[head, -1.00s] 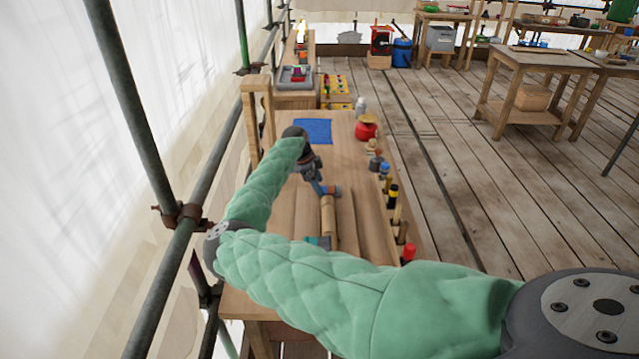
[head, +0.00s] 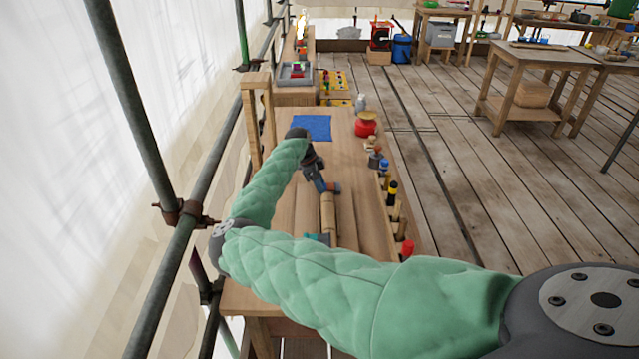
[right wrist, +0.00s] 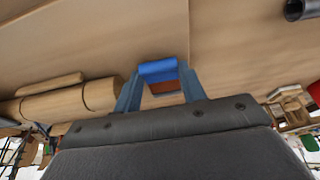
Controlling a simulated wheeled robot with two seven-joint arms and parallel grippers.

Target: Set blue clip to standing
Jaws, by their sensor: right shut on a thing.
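My right gripper (right wrist: 160,92) is shut on a small blue piece with a red-brown part, which looks like the blue clip (right wrist: 158,69). The piece lies across between the two blue-grey fingertips, close to a bare wooden surface. In the head view my right gripper (head: 322,186) is low over the wooden bench (head: 285,215). A reddish-brown end shows at its fingertips there, but the clip's blue part cannot be made out. I cannot tell whether the clip touches the bench. My left gripper is not in view.
A wooden roll (head: 328,212) lies just in front of the gripper, with a teal thing (head: 318,240) near it. A blue mat (head: 312,128) lies farther back. Several upright handled things, including a red one (head: 407,249), line the bench's right edge. A scaffold pole (head: 180,230) runs along the left.

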